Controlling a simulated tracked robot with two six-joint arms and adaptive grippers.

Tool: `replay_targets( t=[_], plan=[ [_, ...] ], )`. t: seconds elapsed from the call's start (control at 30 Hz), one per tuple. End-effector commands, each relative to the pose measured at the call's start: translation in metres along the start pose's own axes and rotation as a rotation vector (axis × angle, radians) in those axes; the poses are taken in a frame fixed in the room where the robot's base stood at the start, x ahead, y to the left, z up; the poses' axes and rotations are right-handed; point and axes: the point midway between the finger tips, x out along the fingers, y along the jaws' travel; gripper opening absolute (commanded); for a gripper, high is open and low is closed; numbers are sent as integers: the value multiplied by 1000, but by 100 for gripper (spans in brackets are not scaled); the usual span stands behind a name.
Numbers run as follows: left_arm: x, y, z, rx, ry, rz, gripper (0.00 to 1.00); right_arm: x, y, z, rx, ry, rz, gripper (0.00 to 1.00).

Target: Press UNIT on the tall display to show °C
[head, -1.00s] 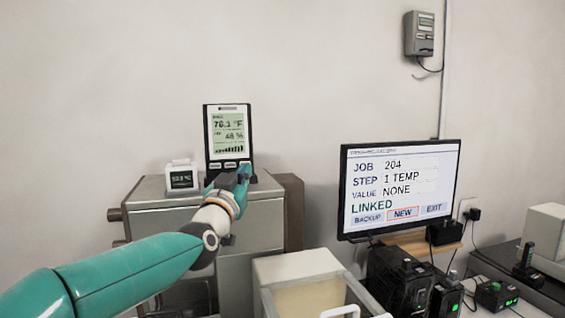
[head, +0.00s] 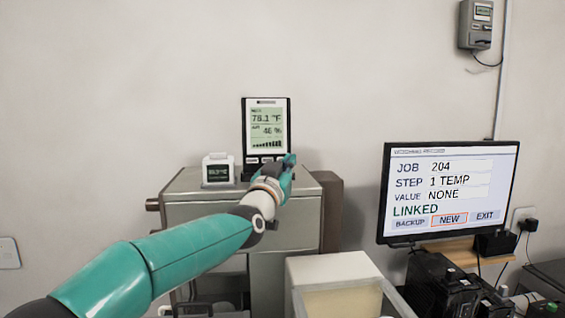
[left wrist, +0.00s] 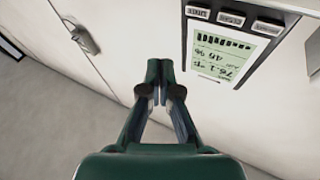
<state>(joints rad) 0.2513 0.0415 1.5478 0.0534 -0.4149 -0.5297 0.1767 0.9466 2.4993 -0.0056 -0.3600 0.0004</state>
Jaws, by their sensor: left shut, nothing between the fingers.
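The tall display (head: 266,128) stands upright on a grey cabinet and reads 78.1 °F and 46 %. A row of buttons runs under its screen, partly hidden by my left gripper in the head view. In the left wrist view the display (left wrist: 223,53) appears upside down, with three buttons along its top; their labels are too small to read surely. My left gripper (head: 289,160) is at the display's lower right corner. In the left wrist view its fingers (left wrist: 163,82) are together and empty, to the left of the display. My right gripper is not in view.
A small white clock-like device (head: 218,170) stands left of the tall display on the cabinet (head: 200,212). A monitor (head: 450,190) at right shows JOB 204, STEP 1 TEMP, VALUE NONE, LINKED. An open-topped light box (head: 335,268) stands in front of the cabinet.

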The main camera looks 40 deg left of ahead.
Motion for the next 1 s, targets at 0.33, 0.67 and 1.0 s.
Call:
replay_targets(
  t=[0.33, 0.67, 1.0],
  plan=[
    [37, -20, 21, 1, -2, -1, 0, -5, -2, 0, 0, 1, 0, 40],
    [50, -27, 27, 0, -1, -1, 0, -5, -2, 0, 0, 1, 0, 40],
    [50, -27, 28, 0, -1, -1, 0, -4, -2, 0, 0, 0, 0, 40]
  ],
)
